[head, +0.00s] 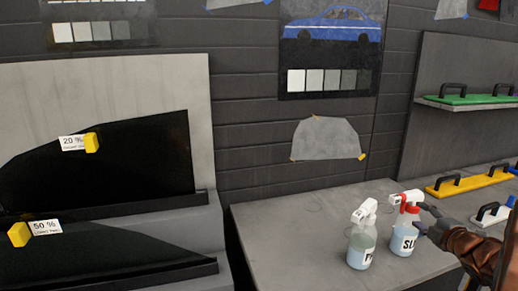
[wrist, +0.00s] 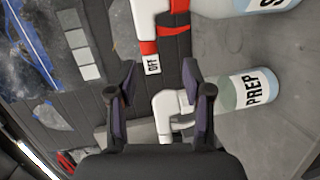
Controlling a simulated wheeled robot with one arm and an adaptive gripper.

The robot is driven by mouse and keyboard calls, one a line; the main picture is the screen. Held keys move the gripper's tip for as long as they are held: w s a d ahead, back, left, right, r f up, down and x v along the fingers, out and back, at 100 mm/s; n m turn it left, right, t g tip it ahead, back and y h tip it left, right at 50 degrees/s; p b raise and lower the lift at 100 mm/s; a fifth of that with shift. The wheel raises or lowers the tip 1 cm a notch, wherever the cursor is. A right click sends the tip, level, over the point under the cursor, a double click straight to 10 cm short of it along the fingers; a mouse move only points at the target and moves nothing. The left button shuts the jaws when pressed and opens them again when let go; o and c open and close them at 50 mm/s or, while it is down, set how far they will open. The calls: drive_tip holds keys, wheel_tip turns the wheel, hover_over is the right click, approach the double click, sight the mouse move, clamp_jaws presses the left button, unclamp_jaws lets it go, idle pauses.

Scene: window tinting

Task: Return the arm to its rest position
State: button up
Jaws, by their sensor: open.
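My gripper (head: 430,219) is at the right of the head view, close beside the red-trimmed spray bottle (head: 405,230) whose label starts with "SL". In the wrist view my gripper (wrist: 160,85) has its two dark fingers spread apart, with nothing held between them. The spray bottle labelled PREP (wrist: 250,90) lies beyond the right finger, which hides part of its white head. The PREP bottle also stands upright on the bench in the head view (head: 362,243). The red-trimmed bottle shows at the top of the wrist view (wrist: 172,20), with an OFF mark on its nozzle.
A grey bench (head: 300,235) holds both bottles and is clear to their left. A yellow handled tool (head: 470,182) lies at the back right. A shelf (head: 450,105) with a green handled tool (head: 475,99) is above. Dark film panels (head: 110,165) stand at the left.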

drive_tip(key=s+a+f+m+g, duration=0.3)
drive_tip(key=s+a+m+g, duration=0.5)
drive_tip(key=s+a, duration=0.8)
drive_tip(key=s+a+f+m+g, duration=0.4)
drive_tip(key=s+a+m+g, duration=0.5)
drive_tip(key=s+a, duration=0.6)
drive_tip(key=s+g, duration=0.1)
drive_tip(key=s, duration=0.6)
drive_tip(key=shift+s+a+f, duration=0.2)
drive_tip(key=shift+s+a, duration=0.1)
drive_tip(key=shift+a, duration=0.1)
